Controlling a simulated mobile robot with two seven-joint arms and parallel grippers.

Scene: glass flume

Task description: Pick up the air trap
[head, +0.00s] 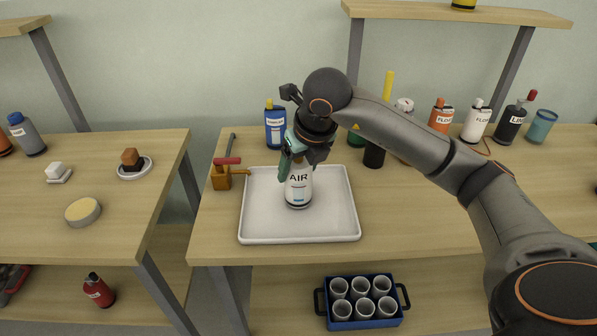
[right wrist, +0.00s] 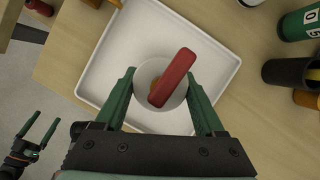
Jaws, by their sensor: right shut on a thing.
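The air trap (head: 298,192) is a white bottle with the label AIR and a dark band near its base. It stands upright on a white tray (head: 258,228). My right gripper (head: 298,152) reaches down over its top, which hides the cap in the head view. In the right wrist view the fingers of my right gripper (right wrist: 160,78) are shut on either side of the round white air trap (right wrist: 145,74), with a red bar across its top. My left gripper (right wrist: 40,133) shows in the right wrist view, open and empty, away from the tray.
A blue bottle (head: 275,128) stands behind the tray, and an orange-brown block with a red handle (head: 221,177) stands at its left. Several bottles, including an orange one (head: 441,115), line the back right. The bench is clear right of the tray.

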